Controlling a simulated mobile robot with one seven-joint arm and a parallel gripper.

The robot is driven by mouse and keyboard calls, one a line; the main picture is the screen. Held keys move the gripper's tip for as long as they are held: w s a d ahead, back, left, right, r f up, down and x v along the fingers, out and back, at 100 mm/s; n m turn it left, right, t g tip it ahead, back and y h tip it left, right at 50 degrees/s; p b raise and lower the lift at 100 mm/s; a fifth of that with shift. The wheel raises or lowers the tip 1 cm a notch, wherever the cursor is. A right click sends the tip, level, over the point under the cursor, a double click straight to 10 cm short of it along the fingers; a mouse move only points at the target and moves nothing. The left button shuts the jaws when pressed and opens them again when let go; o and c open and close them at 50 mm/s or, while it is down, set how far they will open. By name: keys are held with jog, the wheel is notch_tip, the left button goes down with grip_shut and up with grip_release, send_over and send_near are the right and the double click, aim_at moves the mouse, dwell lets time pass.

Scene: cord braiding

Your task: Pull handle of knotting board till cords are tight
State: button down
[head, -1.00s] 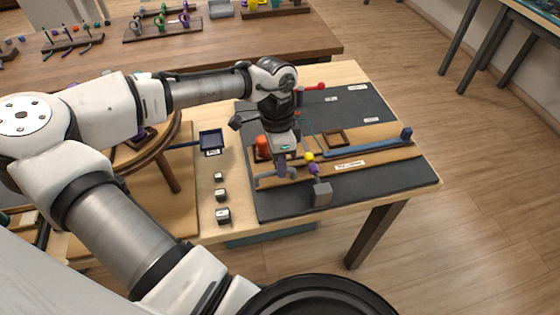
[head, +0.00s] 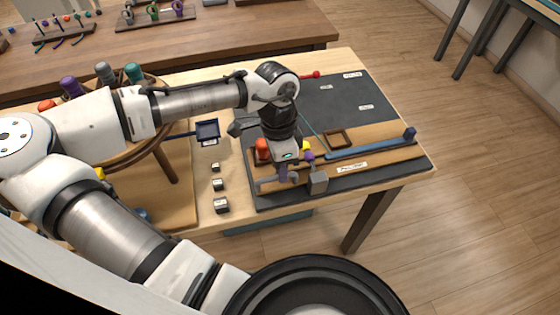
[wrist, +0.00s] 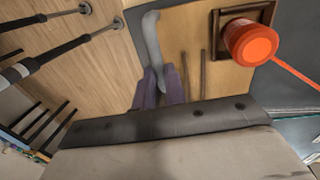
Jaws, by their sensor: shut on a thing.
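The wooden knotting board (head: 395,155) lies on a dark mat, with a white label along its front. An orange-red spool (head: 262,149) stands at its left part; in the wrist view it is the large spool (wrist: 250,42) in a dark square frame. A thin red cord (wrist: 298,74) runs straight from it. A thin teal cord (head: 311,124) crosses the mat and looks straight. The grey curved handle (head: 266,185) is at the board's front left; it also shows in the wrist view (wrist: 153,40). My gripper (wrist: 158,88) is shut on the handle's lower end.
A grey block (head: 318,182) stands at the board's front, with yellow and purple pieces behind it. Several small blocks and a blue tray (head: 208,130) are to the left.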

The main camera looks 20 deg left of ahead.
jog(key=shift+s+d+f, duration=0.1)
jog(key=shift+s+d, duration=0.05)
jog(key=shift+s, duration=0.05)
jog(key=c, duration=1.5)
grip_release()
jog(key=shift+o, duration=0.2)
jog(key=shift+w+r, duration=0.15)
jog(key=shift+r, duration=0.35)
notch_tip(320, 180, up, 13)
jog(key=w+a+b, duration=0.1)
jog(key=w, duration=0.1)
jog(key=shift+a+f, duration=0.15)
jog(key=shift+a, duration=0.15)
